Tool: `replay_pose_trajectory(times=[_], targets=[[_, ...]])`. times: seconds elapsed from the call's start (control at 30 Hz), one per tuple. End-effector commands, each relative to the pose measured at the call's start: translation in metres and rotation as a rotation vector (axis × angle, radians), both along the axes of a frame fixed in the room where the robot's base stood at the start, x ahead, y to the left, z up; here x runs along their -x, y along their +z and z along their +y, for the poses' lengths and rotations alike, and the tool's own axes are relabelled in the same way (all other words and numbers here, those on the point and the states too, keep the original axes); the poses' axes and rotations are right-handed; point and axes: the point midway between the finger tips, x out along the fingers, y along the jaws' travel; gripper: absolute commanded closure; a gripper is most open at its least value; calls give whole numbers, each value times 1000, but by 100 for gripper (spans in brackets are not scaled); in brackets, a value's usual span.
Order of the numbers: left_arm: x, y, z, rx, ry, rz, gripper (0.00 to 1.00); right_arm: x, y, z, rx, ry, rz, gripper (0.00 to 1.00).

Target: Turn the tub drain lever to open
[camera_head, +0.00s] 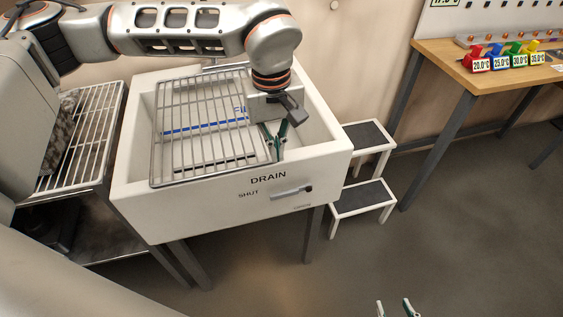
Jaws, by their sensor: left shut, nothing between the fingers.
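The white tub (200,210) stands in the middle of the head view, with "DRAIN" and "SHUT" lettered on its front wall. The drain lever (289,192) is a grey, nearly horizontal bar with a dark end at its right, below "DRAIN". Small lettering under its right side is too small to read. My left gripper (277,156) is over the tub's front right, above the lever and apart from it. It is shut and empty, with its green-edged fingers pointing down. My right gripper (396,308) shows only its fingertips at the bottom edge, spread apart, low and right of the lever.
A wire rack (205,168) lies across the tub's left part, and a blue line (195,128) shows beneath it. White steps (363,197) with dark treads stand right of the tub. A wooden table (480,77) holds colored temperature tags. The floor before the tub is clear.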

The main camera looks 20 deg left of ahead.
Motion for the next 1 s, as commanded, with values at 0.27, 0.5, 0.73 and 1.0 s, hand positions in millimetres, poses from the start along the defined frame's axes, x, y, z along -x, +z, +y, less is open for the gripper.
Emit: replay_pose_trajectory(times=[0.27,0.5,0.73,1.0], targets=[[1,-55,-3,2,0,10,100,-1,-3,-1,3,0,-1,60],[0,-99,-4,3,1,8,100,-1,-6,-1,7,1,-1,60],[-1,-123,-5,3,1,5,100,0,-7,-2,9,2,0,60],[-2,-128,-5,3,1,3,100,-1,-7,-2,10,2,-2,60]])
